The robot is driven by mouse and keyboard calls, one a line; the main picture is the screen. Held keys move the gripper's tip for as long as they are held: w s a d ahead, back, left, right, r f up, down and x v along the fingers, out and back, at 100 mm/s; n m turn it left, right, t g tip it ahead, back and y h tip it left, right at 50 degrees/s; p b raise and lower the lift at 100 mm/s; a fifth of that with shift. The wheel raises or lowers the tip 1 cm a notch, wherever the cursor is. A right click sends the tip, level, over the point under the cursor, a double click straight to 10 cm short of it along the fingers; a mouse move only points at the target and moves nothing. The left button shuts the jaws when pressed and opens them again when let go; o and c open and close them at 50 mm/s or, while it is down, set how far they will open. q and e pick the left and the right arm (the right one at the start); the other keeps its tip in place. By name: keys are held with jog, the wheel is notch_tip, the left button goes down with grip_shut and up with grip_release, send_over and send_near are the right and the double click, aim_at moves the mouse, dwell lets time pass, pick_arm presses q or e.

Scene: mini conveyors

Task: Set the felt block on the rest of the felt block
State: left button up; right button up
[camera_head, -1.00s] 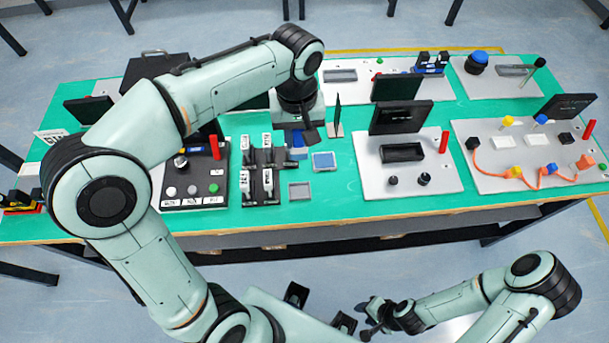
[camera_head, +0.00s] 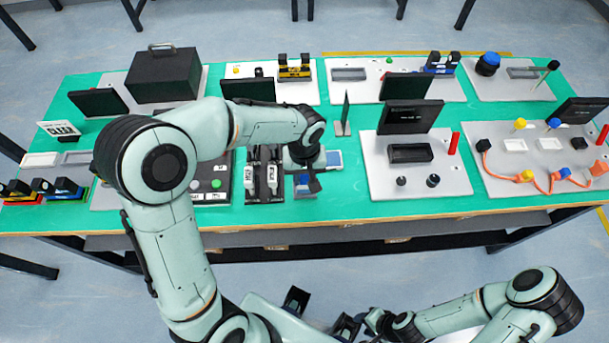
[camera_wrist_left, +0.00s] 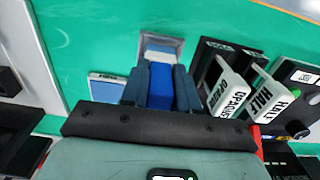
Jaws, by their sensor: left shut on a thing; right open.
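The felt block (camera_wrist_left: 160,88) is blue with a pale end in the left wrist view. My left gripper (camera_wrist_left: 161,80) is shut on it, one dark finger on each side. The rest (camera_wrist_left: 175,43) is a shallow grey tray on the green table, right at the block's pale end; I cannot tell whether they touch. In the head view my left gripper (camera_head: 306,183) is over the rest (camera_head: 304,193), hiding much of it and of the block. My right gripper (camera_head: 362,326) is open and empty, low in front of the table.
A blue-topped pad (camera_head: 333,159) lies just behind the rest. A black rack with white labelled tags (camera_head: 271,178) stands close on the left. A grey panel with a black screen (camera_head: 411,117) stands on the right. Green table between is clear.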

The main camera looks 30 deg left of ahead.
pick_arm(q)
jog(key=shift+f, duration=0.2)
jog(key=shift+f, duration=0.15)
jog(key=o, duration=0.9)
jog(key=shift+o, duration=0.2)
jog(key=shift+r, duration=0.55)
notch_tip(320, 180, up, 11)
jog(key=shift+r+p, duration=0.2)
jog(key=shift+p, duration=0.5)
